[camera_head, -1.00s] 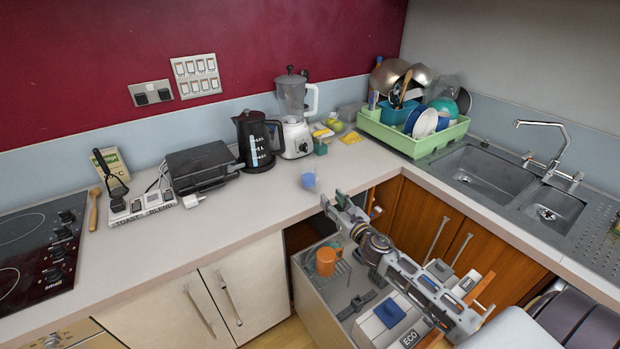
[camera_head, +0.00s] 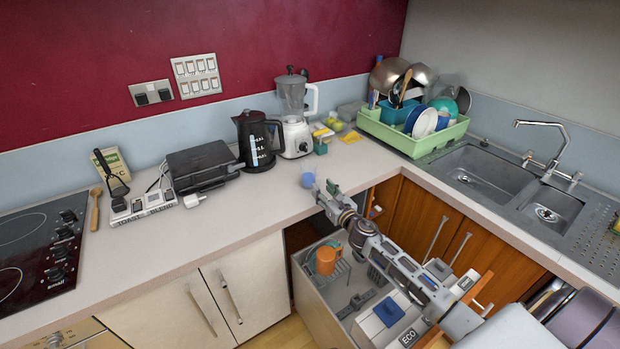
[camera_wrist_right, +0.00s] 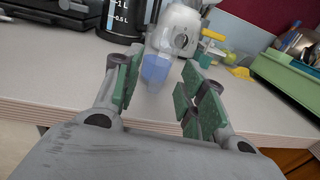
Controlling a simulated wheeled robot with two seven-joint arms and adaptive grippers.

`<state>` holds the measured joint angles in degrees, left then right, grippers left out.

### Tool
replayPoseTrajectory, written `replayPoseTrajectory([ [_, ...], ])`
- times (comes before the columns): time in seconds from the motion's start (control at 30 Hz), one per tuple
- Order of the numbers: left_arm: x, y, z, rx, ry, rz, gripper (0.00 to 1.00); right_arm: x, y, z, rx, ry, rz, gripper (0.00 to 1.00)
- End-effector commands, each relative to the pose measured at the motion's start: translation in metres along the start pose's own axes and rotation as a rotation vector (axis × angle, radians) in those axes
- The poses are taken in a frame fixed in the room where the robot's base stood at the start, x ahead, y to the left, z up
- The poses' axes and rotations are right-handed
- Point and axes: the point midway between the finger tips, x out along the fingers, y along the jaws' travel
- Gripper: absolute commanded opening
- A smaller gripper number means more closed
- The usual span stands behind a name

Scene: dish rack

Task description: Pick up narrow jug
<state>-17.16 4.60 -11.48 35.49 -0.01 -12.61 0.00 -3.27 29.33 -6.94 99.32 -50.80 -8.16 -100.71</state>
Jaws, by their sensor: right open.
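A small translucent blue jug (camera_head: 308,179) stands upright on the counter near its front edge, in front of the blender; it is the likely narrow jug. In the right wrist view the blue jug (camera_wrist_right: 155,69) shows just ahead of the fingertips, in line with the gap between them. My right gripper (camera_head: 324,190) is open and empty, at the counter edge close to the jug's right side. In the right wrist view its green-padded fingers (camera_wrist_right: 158,90) are spread apart. I cannot tell whether they touch the jug. My left gripper is not in view.
A white blender (camera_head: 296,136) and black kettle (camera_head: 254,141) stand behind the jug. A green dish rack (camera_head: 412,142) is at the back right, beside the sink (camera_head: 490,172). Below my right arm is an open drawer holding an orange mug (camera_head: 326,260). The counter (camera_head: 240,205) left of the jug is clear.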

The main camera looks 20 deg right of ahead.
Motion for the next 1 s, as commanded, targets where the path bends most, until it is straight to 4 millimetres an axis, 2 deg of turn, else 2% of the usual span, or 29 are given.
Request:
replayPoseTrajectory([
  [0.47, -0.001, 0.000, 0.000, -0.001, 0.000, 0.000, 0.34, 0.004, 0.000, 0.000, 0.000, 0.000, -0.001, 0.41],
  [1.0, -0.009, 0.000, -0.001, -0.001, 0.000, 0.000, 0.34, 0.043, -0.002, 0.001, 0.002, -0.001, 0.000, 0.41],
])
